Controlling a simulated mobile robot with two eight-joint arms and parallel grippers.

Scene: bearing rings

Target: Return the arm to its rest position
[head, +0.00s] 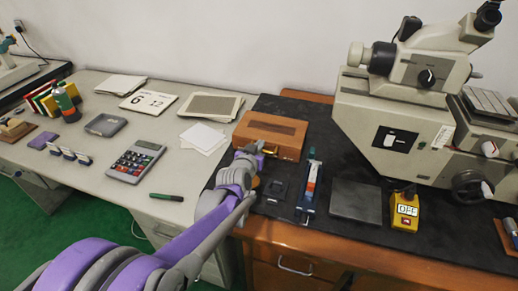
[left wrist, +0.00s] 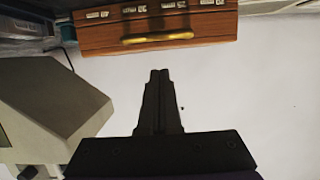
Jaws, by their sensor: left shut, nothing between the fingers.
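My left arm comes in from the lower left in the head view, purple and grey. Its gripper (head: 259,153) is at the near side of a brown wooden box (head: 270,134) on the black mat. In the left wrist view the two dark fingers (left wrist: 160,75) are together with nothing between them. Beyond the fingertips there, a wooden front (left wrist: 150,30) shows a brass handle (left wrist: 158,37) and a row of small labels. I cannot tell from the views whether the gripper touches the box. My right gripper is not in view.
On the black mat (head: 355,175) stand a blue-and-white tool (head: 311,185), a flat grey plate (head: 356,200), a yellow OFF box (head: 405,211) and a large microscope (head: 395,120). The left desk holds a calculator (head: 136,160), a green marker (head: 166,197) and papers.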

